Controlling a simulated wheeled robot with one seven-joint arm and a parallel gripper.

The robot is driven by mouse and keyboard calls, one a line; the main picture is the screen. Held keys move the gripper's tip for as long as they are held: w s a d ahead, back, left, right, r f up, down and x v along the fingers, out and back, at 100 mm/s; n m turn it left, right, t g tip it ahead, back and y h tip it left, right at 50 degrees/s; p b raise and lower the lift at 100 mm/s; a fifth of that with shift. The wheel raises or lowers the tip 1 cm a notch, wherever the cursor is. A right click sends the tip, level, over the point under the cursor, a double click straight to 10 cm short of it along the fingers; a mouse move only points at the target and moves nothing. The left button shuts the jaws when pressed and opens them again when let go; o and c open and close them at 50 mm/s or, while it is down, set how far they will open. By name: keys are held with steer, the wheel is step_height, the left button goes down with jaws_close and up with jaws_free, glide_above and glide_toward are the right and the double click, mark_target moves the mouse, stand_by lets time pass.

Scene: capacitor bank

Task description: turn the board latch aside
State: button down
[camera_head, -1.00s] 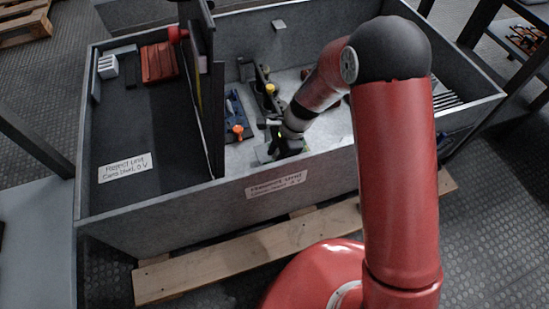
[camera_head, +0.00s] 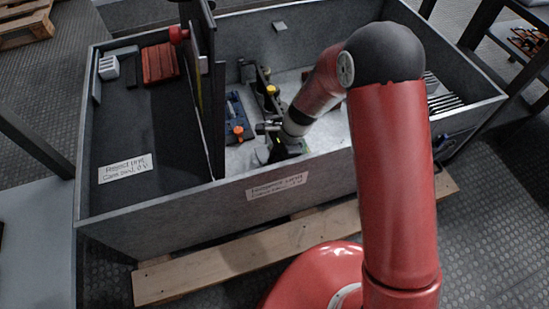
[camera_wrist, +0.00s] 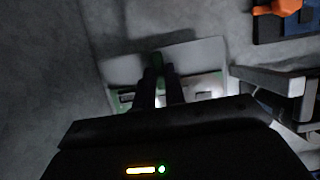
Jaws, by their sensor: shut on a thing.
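In the wrist view, my gripper (camera_wrist: 160,70) reaches forward with its two dark fingers close together. A small dark green piece shows at the fingertips, and I take it to be the board latch (camera_wrist: 156,59); the fingers hide most of it. Below it lies a green circuit board (camera_wrist: 125,97) with pale parts, beside a light grey plate (camera_wrist: 196,51). My gripper's dark body hides the near part of the board. In the head view, my gripper (camera_head: 277,142) is low inside the grey bin near its front wall, and its fingertips are too small to make out.
The grey bin (camera_head: 190,213) has a tall dark divider (camera_head: 218,120). An orange knob (camera_head: 238,130) on a blue base and a yellow-topped part (camera_head: 271,89) stand near my gripper. A grey bracket (camera_wrist: 272,80) is close at the right in the wrist view.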

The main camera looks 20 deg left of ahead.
steer(key=shift+r+n, duration=0.1)
steer(key=shift+n, duration=0.2)
steer(key=n+p, duration=0.1)
steer(key=n, duration=0.1)
steer(key=n+g+h+p, duration=0.1)
steer(key=shift+w+a+n, duration=0.15)
steer(key=shift+a+n, duration=0.05)
steer(key=shift+n, duration=0.2)
steer(key=n+h, duration=0.1)
steer(key=n, duration=0.1)
steer(key=n+h+p, duration=0.1)
steer(key=n, duration=0.1)
steer(key=shift+w+a+n+g, duration=0.1)
steer(key=shift+a+n+g, duration=0.1)
steer(key=shift+n+g, duration=0.15)
steer(key=n+h, duration=0.1)
steer(key=n, duration=0.3)
steer(key=shift+a+h, duration=0.2)
steer(key=shift+h, duration=0.2)
steer(key=n+t+h, duration=0.1)
steer(key=n, duration=0.3)
steer(key=shift+a+n, duration=0.15)
steer(key=shift+n, duration=0.1)
steer(key=c, duration=1.5)
jaws_free()
steer(key=shift+o, duration=0.2)
